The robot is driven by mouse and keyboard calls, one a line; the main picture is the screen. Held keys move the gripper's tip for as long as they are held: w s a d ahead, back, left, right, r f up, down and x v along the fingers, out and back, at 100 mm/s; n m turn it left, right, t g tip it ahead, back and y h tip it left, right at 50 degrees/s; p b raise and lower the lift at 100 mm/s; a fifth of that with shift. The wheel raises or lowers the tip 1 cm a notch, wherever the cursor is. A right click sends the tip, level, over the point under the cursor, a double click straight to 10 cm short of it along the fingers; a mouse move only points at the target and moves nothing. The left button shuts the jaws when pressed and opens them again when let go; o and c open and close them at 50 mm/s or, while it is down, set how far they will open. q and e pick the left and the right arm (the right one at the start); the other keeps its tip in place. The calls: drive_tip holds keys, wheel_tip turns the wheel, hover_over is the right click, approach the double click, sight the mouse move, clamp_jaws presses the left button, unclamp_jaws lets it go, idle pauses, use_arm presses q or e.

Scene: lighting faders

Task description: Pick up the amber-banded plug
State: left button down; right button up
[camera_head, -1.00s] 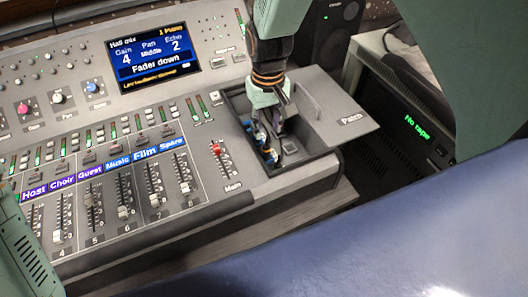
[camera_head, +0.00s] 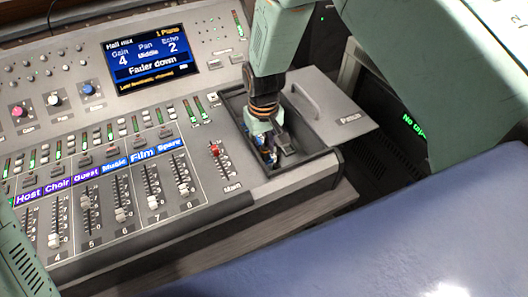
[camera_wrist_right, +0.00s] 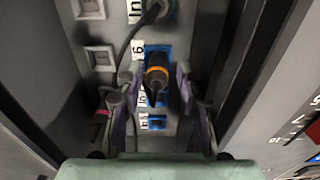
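In the right wrist view, the amber-banded plug (camera_wrist_right: 157,76) is a dark plug with an orange ring, standing over a blue-framed socket (camera_wrist_right: 158,50). My right gripper (camera_wrist_right: 160,78) has one finger on each side of it, with narrow gaps between plug and fingers, so it looks open around the plug. In the head view, my right gripper (camera_head: 272,146) reaches down into the open patch bay (camera_head: 312,158) and hides most of the plug. My left arm shows at the lower left edge; its gripper is out of view.
Another plug with a dark cable (camera_wrist_right: 153,12) sits in a socket ahead, and a pinkish piece (camera_wrist_right: 101,117) lies left of the fingers. The bay walls are close on both sides. The patch lid (camera_head: 325,106) with its handle lies to the right; faders (camera_head: 150,190) stand left.

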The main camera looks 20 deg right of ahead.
drive_tip(key=shift+w+d+f, duration=0.15)
drive_tip(key=shift+d, duration=0.15)
drive_tip(key=c, duration=0.3)
drive_tip(key=shift+a, duration=0.2)
drive_tip(key=shift+c, duration=2.2)
drive_tip(key=shift+d, duration=0.1)
clamp_jaws()
